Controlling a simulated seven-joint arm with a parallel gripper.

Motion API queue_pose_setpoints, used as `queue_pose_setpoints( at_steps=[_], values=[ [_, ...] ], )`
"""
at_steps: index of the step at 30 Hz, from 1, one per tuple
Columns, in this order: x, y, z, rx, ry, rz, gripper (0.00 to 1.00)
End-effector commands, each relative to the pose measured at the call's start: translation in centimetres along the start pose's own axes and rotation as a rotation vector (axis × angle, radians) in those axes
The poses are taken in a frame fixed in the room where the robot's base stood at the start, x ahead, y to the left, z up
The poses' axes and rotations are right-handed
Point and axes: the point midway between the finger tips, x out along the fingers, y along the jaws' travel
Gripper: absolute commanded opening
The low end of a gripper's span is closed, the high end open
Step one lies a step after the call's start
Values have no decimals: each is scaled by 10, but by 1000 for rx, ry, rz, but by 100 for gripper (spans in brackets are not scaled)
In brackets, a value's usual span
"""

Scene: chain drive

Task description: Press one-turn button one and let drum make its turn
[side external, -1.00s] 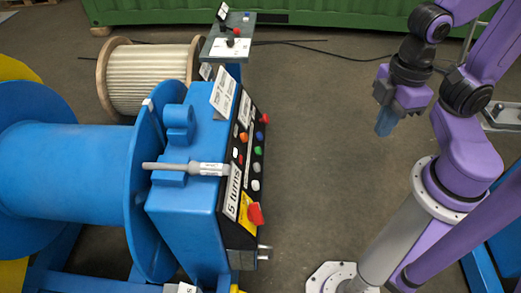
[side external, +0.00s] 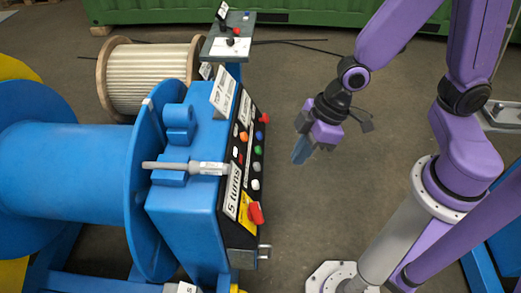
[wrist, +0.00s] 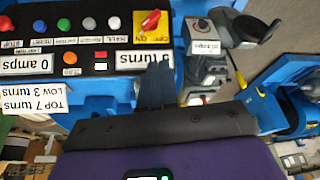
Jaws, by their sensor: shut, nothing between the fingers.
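The blue drum (side external: 80,165) stands at the left with no rope visible on its barrel. Its blue control box (side external: 185,225) carries a black panel with red, blue, green, grey and white buttons (side external: 257,150). The buttons also show upside down in the wrist view (wrist: 63,25). I cannot tell which is one-turn button one. A display (wrist: 145,57) reads 5 turns and another (wrist: 30,65) reads 0 amps. My gripper (side external: 299,152) is shut and empty, right of the panel and apart from it. Its blue fingers show in the wrist view (wrist: 155,85).
A red switch (side external: 255,213) sits on a yellow plate low on the panel. A grey-handled rod (side external: 185,168) lies across the box top. A white sign (side external: 223,90) stands on the box. A rope reel (side external: 150,78) and small control stand (side external: 228,45) are behind.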

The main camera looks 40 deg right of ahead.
Motion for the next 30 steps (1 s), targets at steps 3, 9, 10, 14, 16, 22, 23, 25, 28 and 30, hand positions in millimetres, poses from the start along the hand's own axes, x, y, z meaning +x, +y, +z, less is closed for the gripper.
queue_pose_setpoints(
  at_steps=[3,9,10,14,16,22,23,25,28,30],
  values=[
    [28,16,-10,20,50,41,0],
    [71,49,-22,39,140,139,0],
    [77,54,-22,41,152,156,0],
    [102,78,-21,43,199,239,0],
    [114,92,-18,42,221,288,0],
    [144,130,-2,21,268,445,0],
    [148,136,2,17,273,470,0],
    [155,149,11,3,283,530,0],
    [165,166,26,-23,293,619,0],
    [170,177,39,-45,295,682,0]
  ],
)
